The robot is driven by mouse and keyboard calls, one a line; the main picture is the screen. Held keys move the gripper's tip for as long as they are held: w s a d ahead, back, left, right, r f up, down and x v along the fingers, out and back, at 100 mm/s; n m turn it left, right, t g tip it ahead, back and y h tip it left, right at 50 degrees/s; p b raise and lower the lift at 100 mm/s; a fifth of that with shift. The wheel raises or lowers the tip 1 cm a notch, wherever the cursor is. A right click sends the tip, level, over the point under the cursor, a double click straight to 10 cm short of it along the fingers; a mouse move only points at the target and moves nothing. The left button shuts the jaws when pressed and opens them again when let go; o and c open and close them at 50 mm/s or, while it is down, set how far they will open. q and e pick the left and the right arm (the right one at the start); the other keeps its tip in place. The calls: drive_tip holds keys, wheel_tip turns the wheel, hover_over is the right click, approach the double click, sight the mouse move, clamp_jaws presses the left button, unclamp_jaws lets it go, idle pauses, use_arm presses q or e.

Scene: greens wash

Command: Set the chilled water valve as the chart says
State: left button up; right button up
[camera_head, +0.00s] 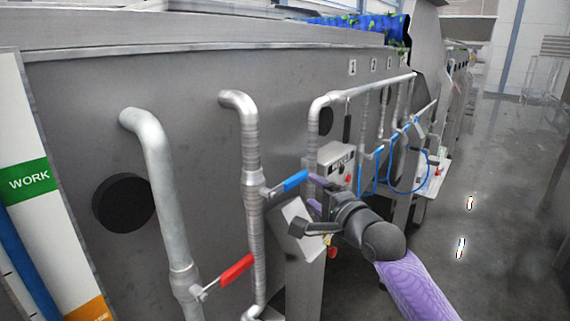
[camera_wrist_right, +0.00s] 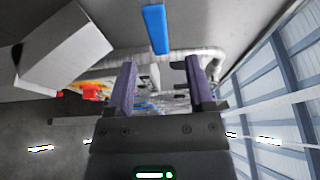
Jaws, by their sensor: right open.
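The blue valve handle (camera_head: 290,181) sits on a vertical steel pipe and slants up to the right. It also shows in the right wrist view (camera_wrist_right: 156,28), beyond the fingertips and roughly centred across the gap between them. My right gripper (camera_head: 317,191) is open, its purple fingers just right of the handle's free end and not closed on it. They also show apart in the wrist view (camera_wrist_right: 160,75). I cannot tell which valve carries chilled water. No readable valve chart shows; a board with a green WORK band (camera_head: 30,180) stands at the left. My left gripper is out of view.
A red valve handle (camera_head: 237,270) sits lower left on another pipe (camera_head: 165,190). A grey box (camera_head: 336,160) and a blue hose (camera_head: 393,185) are beyond my right gripper. The steel tank wall (camera_head: 190,90) is behind the pipes. Open floor (camera_head: 500,190) lies to the right.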

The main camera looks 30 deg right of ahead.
sight(299, 181)
drive_tip(key=w, duration=0.7)
drive_tip(key=shift+d+f+p, duration=0.1)
drive_tip(key=shift+p, duration=0.25)
drive_tip(key=shift+w, duration=0.1)
clamp_jaws()
idle(0.8)
